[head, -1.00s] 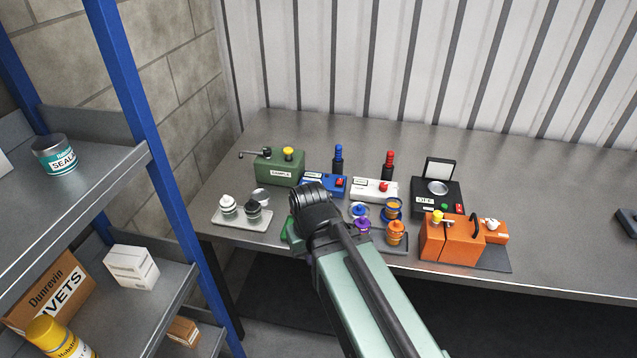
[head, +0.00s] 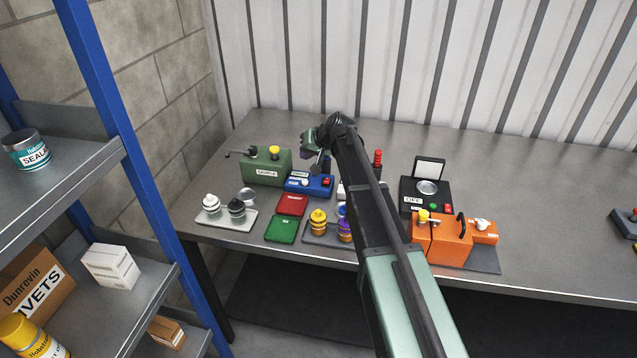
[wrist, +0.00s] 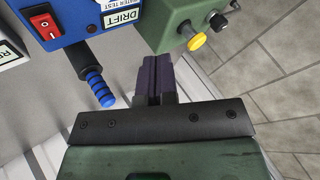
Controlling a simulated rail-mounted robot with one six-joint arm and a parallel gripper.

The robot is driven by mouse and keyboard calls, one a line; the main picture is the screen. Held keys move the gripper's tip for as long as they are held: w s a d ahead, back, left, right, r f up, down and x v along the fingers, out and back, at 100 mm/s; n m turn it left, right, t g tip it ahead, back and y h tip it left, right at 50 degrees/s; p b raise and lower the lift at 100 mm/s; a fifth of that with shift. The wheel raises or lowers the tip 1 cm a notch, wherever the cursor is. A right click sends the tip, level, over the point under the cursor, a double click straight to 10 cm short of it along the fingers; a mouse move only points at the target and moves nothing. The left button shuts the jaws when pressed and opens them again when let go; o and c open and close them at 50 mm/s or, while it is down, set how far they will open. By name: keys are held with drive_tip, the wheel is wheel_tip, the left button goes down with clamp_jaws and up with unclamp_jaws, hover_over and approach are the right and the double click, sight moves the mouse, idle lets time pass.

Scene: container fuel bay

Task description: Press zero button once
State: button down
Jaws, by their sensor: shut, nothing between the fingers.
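No button marked zero is legible in either view. A black device (head: 408,192) with a round pan, a raised lid and a label reading OFF stands right of my arm; it has a green button (head: 433,206) and a red button (head: 447,208). A blue box (head: 297,187) with a red switch (head: 326,181) stands left of my arm; in the wrist view it (wrist: 75,15) carries a tag reading DRIFT. My gripper (head: 305,153) is above the back of the bench, behind the blue box. Its purple fingers (wrist: 153,60) are shut and empty, beside the green box (wrist: 180,15).
The green box (head: 262,166) has a yellow knob (head: 274,152). A blue-handled tool (wrist: 92,85) stands near my fingers. Trays with weights, red (head: 291,205) and green (head: 281,229) plates, and an orange box (head: 444,243) sit in front.

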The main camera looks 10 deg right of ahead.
sight(306, 181)
drive_tip(key=shift+w+r+t, duration=0.3)
drive_tip(key=shift+w+r, duration=0.1)
drive_tip(key=shift+w, duration=0.15)
wheel_tip(306, 181, down, 9)
drive_tip(key=b, duration=0.8)
drive_tip(key=shift+b, duration=0.4)
idle(1.1)
drive_tip(key=shift+f+b, duration=0.35)
drive_tip(key=shift+b, duration=0.05)
drive_tip(key=shift+f+b, duration=0.4)
idle(0.4)
drive_tip(key=shift+r+p, duration=0.85)
